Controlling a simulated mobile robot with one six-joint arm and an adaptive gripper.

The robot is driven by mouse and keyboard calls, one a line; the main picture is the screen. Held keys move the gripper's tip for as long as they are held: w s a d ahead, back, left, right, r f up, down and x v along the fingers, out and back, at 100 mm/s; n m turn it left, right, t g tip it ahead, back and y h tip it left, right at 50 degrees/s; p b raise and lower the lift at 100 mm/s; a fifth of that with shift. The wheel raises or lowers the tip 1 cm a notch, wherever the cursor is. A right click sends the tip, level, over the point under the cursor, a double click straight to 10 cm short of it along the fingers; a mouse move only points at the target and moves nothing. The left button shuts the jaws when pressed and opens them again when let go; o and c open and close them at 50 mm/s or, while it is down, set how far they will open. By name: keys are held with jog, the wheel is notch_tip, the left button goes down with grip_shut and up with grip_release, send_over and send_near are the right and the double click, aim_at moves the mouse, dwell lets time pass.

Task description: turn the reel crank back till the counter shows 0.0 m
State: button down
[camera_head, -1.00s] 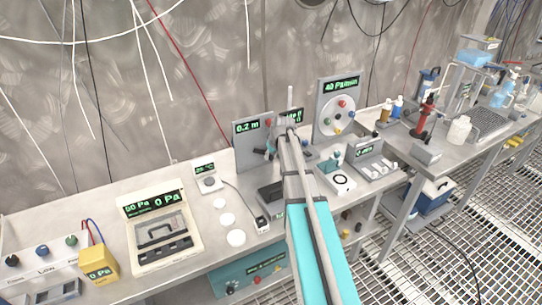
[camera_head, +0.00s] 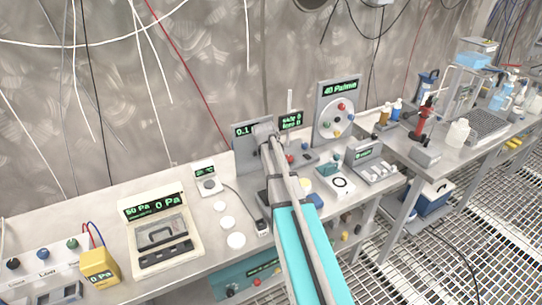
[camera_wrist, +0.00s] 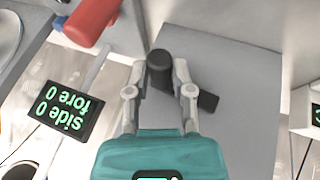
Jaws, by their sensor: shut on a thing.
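The reel's grey panel (camera_head: 243,158) stands on the bench, left of the middle in the head view. Its counter (camera_head: 242,131) reads 0.1; the rest of the display is hidden behind my wrist. In the wrist view, the black crank knob (camera_wrist: 160,62) stands out from the grey panel (camera_wrist: 225,65). Part of the dark crank arm (camera_wrist: 208,102) shows to its right. My gripper (camera_wrist: 161,76) is shut on the knob, with one finger on each side. In the head view, my own wrist and arm hide the crank.
A dial panel (camera_head: 337,110) reading 40 Pa/min stands further right. A red part (camera_wrist: 92,20) is close to my gripper.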

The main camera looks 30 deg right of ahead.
jog(key=shift+d, duration=0.1)
jog(key=shift+c, duration=2.4)
grip_release()
jog(key=shift+f, duration=0.1)
